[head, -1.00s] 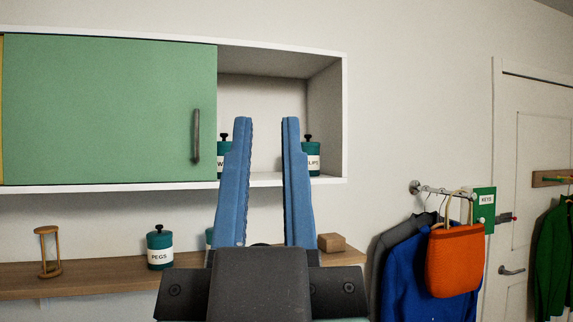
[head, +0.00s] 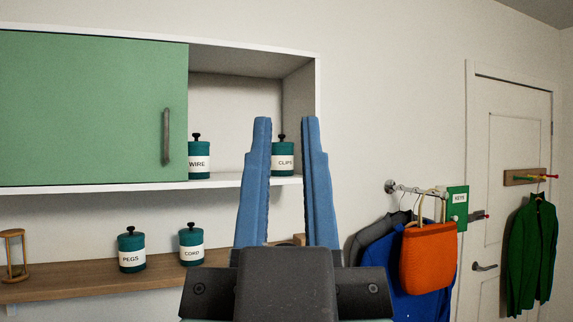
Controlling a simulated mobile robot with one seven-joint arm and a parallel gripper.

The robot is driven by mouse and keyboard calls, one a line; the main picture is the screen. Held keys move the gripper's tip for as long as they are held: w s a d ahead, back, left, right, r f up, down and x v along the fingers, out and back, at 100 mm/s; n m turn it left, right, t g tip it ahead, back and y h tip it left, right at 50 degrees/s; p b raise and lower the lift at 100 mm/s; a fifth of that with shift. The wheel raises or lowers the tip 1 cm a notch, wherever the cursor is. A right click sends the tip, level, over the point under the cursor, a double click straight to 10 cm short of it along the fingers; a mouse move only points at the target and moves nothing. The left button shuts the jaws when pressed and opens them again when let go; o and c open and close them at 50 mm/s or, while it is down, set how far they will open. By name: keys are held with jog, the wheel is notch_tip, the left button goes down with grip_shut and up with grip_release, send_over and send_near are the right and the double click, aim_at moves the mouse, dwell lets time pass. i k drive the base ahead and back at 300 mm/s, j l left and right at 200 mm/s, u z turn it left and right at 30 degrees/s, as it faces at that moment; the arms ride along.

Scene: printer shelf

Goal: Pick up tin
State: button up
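Several teal tins with black knobbed lids and white labels are in the head view. The WIRE tin (head: 199,158) and the CLIPS tin (head: 283,157) stand in the open right part of the wall cabinet (head: 310,115). The PEGS tin (head: 132,251) and the CORD tin (head: 191,246) stand on the wooden shelf (head: 75,286) below. My gripper (head: 286,120) points up and forward, its two blue fingers apart with nothing held. The CLIPS tin shows between the fingers, farther back, its left edge close to the left finger in the picture.
A green sliding door (head: 85,110) with a dark handle covers the cabinet's left part. An hourglass (head: 14,256) stands on the shelf's left. A small brown box (head: 299,239) is mostly hidden behind my gripper. An orange bag (head: 428,258) and clothes hang at right.

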aim_at(282, 160)
jog(key=i+l+u, duration=0.1)
jog(key=u, duration=0.5)
jog(key=i+l+u, duration=0.1)
jog(key=l, duration=0.25)
jog(key=i+l+u, duration=0.25)
jog(key=i+l, duration=0.15)
jog(key=l, duration=0.35)
jog(key=i+l+u, duration=0.1)
jog(key=l, duration=0.3)
jog(key=i+l+u, duration=0.15)
jog(key=l, duration=0.25)
jog(key=i+l+u, duration=0.1)
jog(key=l, duration=0.3)
jog(key=i+l, duration=0.45)
jog(key=l, duration=0.25)
